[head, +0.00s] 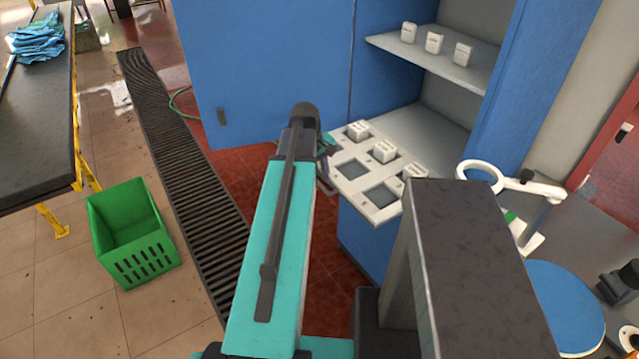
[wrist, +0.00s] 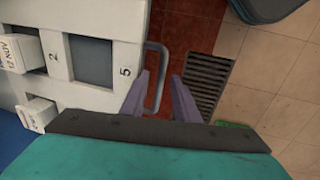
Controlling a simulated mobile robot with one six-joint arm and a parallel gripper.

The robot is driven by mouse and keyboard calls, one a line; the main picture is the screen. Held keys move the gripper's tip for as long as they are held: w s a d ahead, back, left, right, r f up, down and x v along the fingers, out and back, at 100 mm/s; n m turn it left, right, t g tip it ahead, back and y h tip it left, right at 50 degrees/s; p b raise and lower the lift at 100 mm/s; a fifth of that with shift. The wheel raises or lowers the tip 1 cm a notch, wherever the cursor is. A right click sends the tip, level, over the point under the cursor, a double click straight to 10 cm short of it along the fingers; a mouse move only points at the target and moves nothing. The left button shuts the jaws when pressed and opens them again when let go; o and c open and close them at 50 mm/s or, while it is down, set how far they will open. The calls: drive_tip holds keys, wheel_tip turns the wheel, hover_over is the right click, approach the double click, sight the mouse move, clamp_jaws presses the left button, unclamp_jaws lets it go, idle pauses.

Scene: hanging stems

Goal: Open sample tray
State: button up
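The sample tray (head: 366,183) is a white panel with square slots, sticking out from the blue cabinet in the head view. Some slots hold white blocks and others are empty. In the wrist view the tray (wrist: 85,100) fills the left, with printed numbers 2 and 5. Its grey handle (wrist: 161,62) is a bar loop on the tray's right edge. My gripper (wrist: 162,80) is open, with the handle bar between its two purple fingers, nearer the left finger. No clear contact shows. In the head view my arm mostly hides the gripper.
The blue cabinet (head: 270,60) has a shelf (head: 430,62) with white blocks above the tray. A white ring magnifier (head: 480,178) stands right of the tray. A green crate (head: 130,235) and floor grate (head: 175,150) lie left. Floor beside the handle is clear.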

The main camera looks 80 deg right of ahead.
drive_tip(key=shift+r, duration=0.1)
wheel_tip(320, 180, up, 13)
drive_tip(key=w+a+b, duration=0.1)
drive_tip(key=w+b, duration=0.1)
drive_tip(key=shift+a+r+b, duration=0.15)
drive_tip(key=shift+a+b, duration=0.15)
idle(0.6)
idle(0.3)
drive_tip(key=shift+w, duration=0.1)
